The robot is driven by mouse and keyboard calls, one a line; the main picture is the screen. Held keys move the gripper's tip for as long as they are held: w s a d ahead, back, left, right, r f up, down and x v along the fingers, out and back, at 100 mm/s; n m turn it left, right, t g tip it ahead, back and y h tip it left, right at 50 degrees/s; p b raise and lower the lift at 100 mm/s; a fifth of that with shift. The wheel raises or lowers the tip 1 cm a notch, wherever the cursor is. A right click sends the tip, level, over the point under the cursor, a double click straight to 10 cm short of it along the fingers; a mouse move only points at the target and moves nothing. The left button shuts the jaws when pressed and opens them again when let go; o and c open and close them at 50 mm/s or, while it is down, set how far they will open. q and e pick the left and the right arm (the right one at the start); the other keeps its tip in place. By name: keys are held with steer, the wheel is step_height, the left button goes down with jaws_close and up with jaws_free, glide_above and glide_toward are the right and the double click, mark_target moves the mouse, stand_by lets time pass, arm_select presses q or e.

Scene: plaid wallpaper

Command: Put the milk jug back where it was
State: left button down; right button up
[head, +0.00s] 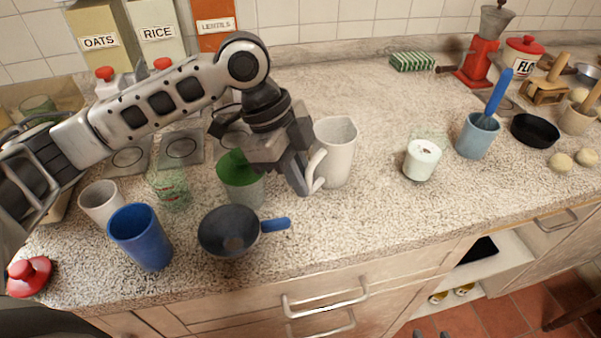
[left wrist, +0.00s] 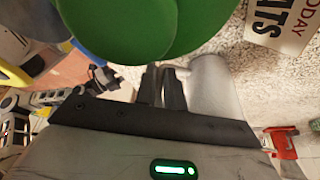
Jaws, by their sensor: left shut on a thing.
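The milk jug (head: 338,150) is a white jug, upright near the middle of the worktop, with its handle towards the left. My left gripper (head: 302,182) is shut on the handle. The jug's base looks to be at counter level, but I cannot tell whether it touches. In the left wrist view the fingers (left wrist: 161,90) are close together against the pale jug (left wrist: 212,88). A dark shape that looks like my right gripper (left wrist: 98,80) shows small at the left of that view; its jaws are unclear.
A dark funnel or pan (head: 226,232) with a blue handle lies in front. A blue cup (head: 140,237) is further left.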

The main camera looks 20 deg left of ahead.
arm_select(q)
steer(key=c, duration=1.5)
jaws_free()
steer(key=shift+f, duration=0.1)
steer(key=v, duration=1.2)
